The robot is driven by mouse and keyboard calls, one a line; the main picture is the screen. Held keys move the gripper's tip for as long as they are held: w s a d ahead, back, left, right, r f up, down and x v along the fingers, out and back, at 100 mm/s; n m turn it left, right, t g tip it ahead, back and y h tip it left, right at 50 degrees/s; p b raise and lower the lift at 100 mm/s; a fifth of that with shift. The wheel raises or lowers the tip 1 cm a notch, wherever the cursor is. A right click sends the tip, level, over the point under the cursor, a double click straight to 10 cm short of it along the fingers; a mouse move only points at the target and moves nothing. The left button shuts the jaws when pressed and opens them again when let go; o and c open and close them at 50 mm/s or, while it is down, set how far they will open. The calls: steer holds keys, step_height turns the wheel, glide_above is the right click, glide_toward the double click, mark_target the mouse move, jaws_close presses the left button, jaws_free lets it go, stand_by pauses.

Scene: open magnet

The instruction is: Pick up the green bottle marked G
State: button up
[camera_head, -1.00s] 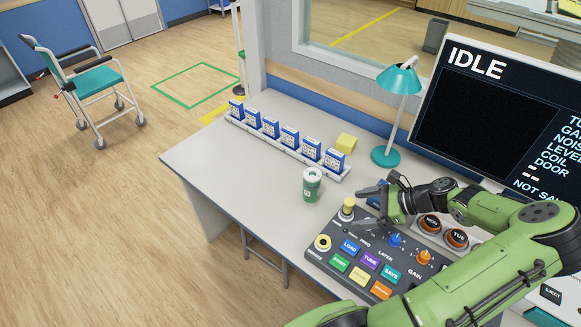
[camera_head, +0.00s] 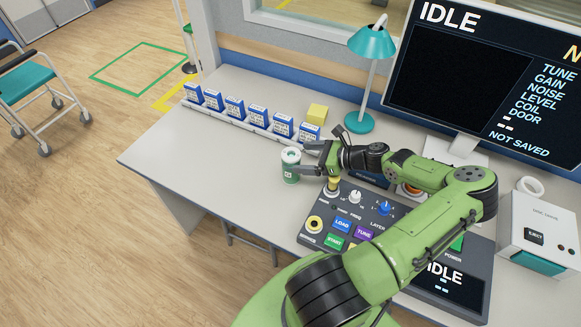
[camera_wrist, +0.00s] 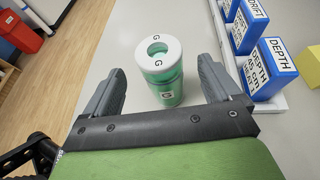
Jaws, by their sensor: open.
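The green bottle marked G (camera_head: 291,167) stands upright on the desk, left of the control panel. It has a white cap and also shows in the wrist view (camera_wrist: 163,78), with a G on the cap and on its label. My gripper (camera_head: 308,158) is open at the bottle's right side in the head view. In the wrist view the two fingers (camera_wrist: 160,82) point toward the bottle, one on each side, and its lower part reaches back between them. I see gaps between the fingers and the bottle, so it is not gripped.
A rack of blue boxes (camera_head: 234,108) stands behind the bottle; the nearest, marked DEPTH (camera_wrist: 270,68), is close to the right finger. A yellow block (camera_head: 317,112) and a teal lamp (camera_head: 372,45) are farther back. The control panel (camera_head: 342,242) lies in front. The desk left of the bottle is clear.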

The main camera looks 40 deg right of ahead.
mark_target(291, 156)
steer(key=x, duration=0.5)
steer(key=shift+w+a+f+b, duration=0.1)
steer(key=shift+w+a+b, duration=0.05)
steer(key=shift+w+b, duration=0.15)
steer(key=shift+s, duration=0.15)
steer(key=shift+c, duration=0.3)
steer(key=c, duration=1.2)
steer(key=shift+c, duration=0.3)
steer(key=shift+r, duration=0.2)
